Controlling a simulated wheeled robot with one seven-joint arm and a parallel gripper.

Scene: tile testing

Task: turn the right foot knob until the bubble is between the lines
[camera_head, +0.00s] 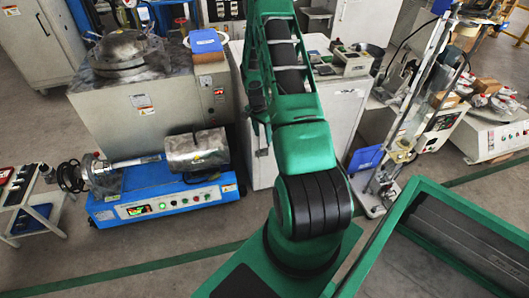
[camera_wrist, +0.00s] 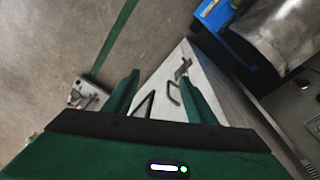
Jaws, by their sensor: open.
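My gripper (camera_wrist: 159,76) shows in the wrist view, with its two green fingers apart and nothing between the tips. Beyond them are a pale cabinet surface and grey floor. In the head view my green arm reaches up the middle, and I cannot make out the gripper there. I cannot pick out a foot knob, a bubble or its lines in either view. A tall upright stand (camera_head: 416,92) with a pale foot plate is right of my arm in the head view. A small pale plate-like part (camera_wrist: 88,95) lies left of the fingers in the wrist view; I cannot tell what it is.
A blue-based machine (camera_head: 165,207) with a metal drum (camera_head: 196,150) stands at left, before a large steel cabinet (camera_head: 150,105). A white cabinet (camera_head: 345,110) is behind my arm. A small trolley (camera_head: 38,215) is at far left. Floor (camera_head: 140,265) is clear at front left.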

